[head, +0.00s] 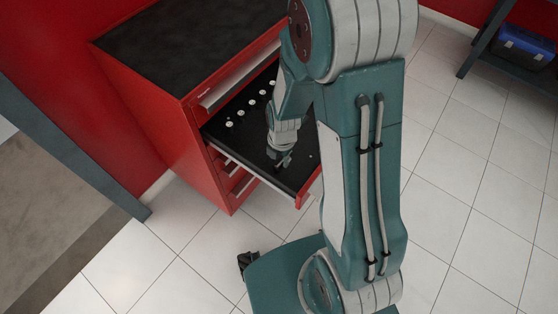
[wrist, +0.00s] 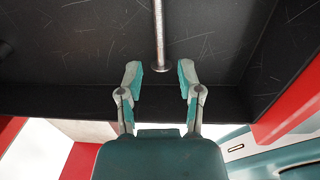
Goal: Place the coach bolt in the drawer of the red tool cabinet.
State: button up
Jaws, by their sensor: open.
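The coach bolt (wrist: 159,35) is a grey metal rod with a round head, against the scratched black drawer floor in the wrist view. It appears to lie there, its shank running out of the top of the picture. My gripper (wrist: 160,78) is open, with the bolt's head just beyond and between its fingertips, touching neither. In the head view my gripper (head: 281,160) is low inside the drawer; I cannot make out the bolt there.
Several small white round items (head: 241,113) sit in the drawer behind my gripper. A blue case (head: 525,45) rests on a dark shelf at the upper right. The tiled floor at right is clear.

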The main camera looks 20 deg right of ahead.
jog(key=s+r+m+t, duration=0.35)
jog(key=r+m, duration=0.75)
jog(key=r, duration=1)
jog(key=s+d+r+m+t, duration=0.1)
jog(key=s+r+m, duration=0.7)
jog(key=m, duration=0.6)
jog(key=shift+s+d+r+t, duration=0.25)
jog(key=shift+s+t, duration=0.1)
jog(key=shift+s, duration=0.3)
